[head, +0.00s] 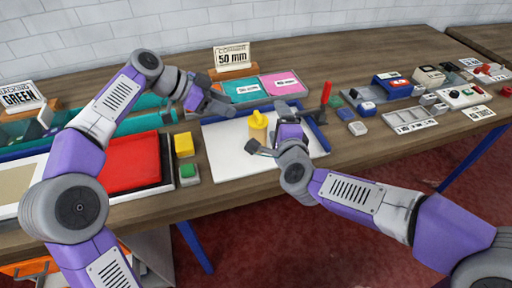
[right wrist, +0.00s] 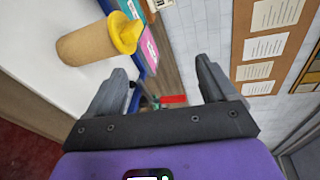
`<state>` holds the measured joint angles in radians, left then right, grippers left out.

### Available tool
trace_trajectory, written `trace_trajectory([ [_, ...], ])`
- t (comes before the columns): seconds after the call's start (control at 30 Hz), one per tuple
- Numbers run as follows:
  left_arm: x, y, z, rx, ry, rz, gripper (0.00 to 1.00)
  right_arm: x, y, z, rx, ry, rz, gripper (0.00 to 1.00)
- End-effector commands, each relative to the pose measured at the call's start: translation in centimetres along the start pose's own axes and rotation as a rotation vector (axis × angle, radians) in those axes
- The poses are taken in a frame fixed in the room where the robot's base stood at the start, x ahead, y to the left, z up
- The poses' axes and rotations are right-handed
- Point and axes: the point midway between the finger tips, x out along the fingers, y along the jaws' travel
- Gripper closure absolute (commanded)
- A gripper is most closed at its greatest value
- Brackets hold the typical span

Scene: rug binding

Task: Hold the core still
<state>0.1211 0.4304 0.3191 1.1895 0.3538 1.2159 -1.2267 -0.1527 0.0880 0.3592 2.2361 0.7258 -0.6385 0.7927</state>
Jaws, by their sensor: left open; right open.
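The core (head: 256,134) is a tan cylinder with a yellow cap, standing on the white board in the middle of the table. In the right wrist view the core (right wrist: 85,45) appears at upper left, outside the jaws. My left gripper (head: 218,104) is open and empty, behind and left of the core, apart from it. My right gripper (head: 264,148) is open and close to the core on its right and front side. The right wrist view shows its jaws (right wrist: 165,88) spread with nothing between them. Part of the right fingers is hard to make out in the head view.
Yellow (head: 184,145) and green (head: 189,172) blocks stand left, beside a red pad (head: 128,162). A 50 mm sign (head: 233,57) stands behind. Small devices (head: 392,84) fill the right.

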Motion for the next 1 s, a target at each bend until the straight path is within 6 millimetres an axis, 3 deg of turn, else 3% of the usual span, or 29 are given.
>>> trace_trajectory([
  [0.03, 0.0, 0.0, 0.0, 0.000, 0.000, 0.000, 0.57, -1.2, -0.6, 3.0, 0.094, -0.052, -0.016, 0.15],
  [0.2, 0.0, 0.0, 0.0, 0.000, 0.000, 0.000, 0.57, 0.8, 2.0, 3.0, 0.465, 0.029, 0.003, 0.15],
  [0.6, 0.0, 0.0, 0.0, 0.000, 0.000, 0.000, 0.57, 2.6, 7.6, 4.2, 1.232, 0.207, -0.057, 0.15],
  [0.8, 0.0, 0.0, 0.0, 0.000, 0.000, 0.000, 0.57, 2.8, 9.2, 4.4, 1.437, 0.259, -0.104, 0.15],
  [1.0, 0.0, 0.0, 0.0, 0.000, 0.000, 0.000, 0.57, 3.4, 9.8, 4.2, 1.498, 0.276, -0.120, 0.15],
])
